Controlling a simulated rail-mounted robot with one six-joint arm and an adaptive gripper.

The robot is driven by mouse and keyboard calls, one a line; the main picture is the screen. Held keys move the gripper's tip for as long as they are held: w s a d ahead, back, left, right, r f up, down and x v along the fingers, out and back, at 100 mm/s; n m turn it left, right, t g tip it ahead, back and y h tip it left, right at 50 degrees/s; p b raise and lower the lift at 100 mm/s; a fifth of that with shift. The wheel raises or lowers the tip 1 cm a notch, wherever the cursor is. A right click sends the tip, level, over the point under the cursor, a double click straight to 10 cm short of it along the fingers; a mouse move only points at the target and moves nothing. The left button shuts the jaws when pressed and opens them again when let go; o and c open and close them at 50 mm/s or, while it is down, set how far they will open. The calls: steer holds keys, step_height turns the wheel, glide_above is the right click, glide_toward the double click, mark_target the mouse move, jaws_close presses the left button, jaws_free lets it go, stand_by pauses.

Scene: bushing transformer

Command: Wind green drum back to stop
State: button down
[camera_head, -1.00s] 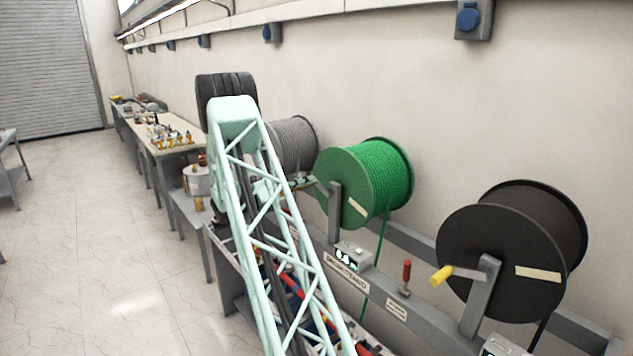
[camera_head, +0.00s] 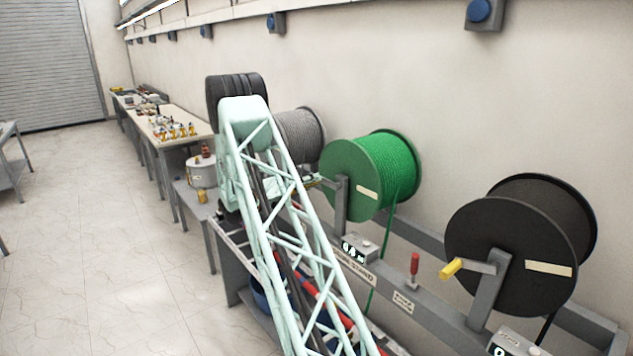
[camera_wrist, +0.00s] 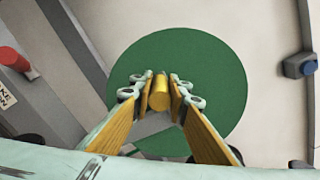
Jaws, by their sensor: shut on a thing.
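The green drum (camera_head: 348,186) stands on the rack against the wall, wound with green rope. A green strand hangs from it to below the rack. In the wrist view its round green flange (camera_wrist: 215,75) fills the middle. My gripper (camera_wrist: 160,92) is shut on the yellow crank handle (camera_wrist: 159,97) in front of the flange, one finger on each side. In the head view my arm hides most of the gripper and the handle. A small counter (camera_head: 358,250) sits on the rack below the drum; its digits are too blurred to read surely.
A black drum (camera_head: 508,250) with its own yellow handle (camera_head: 451,268) stands at right. A grey drum (camera_head: 300,138) stands behind my arm. A red-handled lever (camera_head: 414,265) rises from the rack between the green and black drums. The floor at left is clear.

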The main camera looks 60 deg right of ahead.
steer(key=c, duration=2.5)
jaws_free()
steer(key=v, duration=1.2)
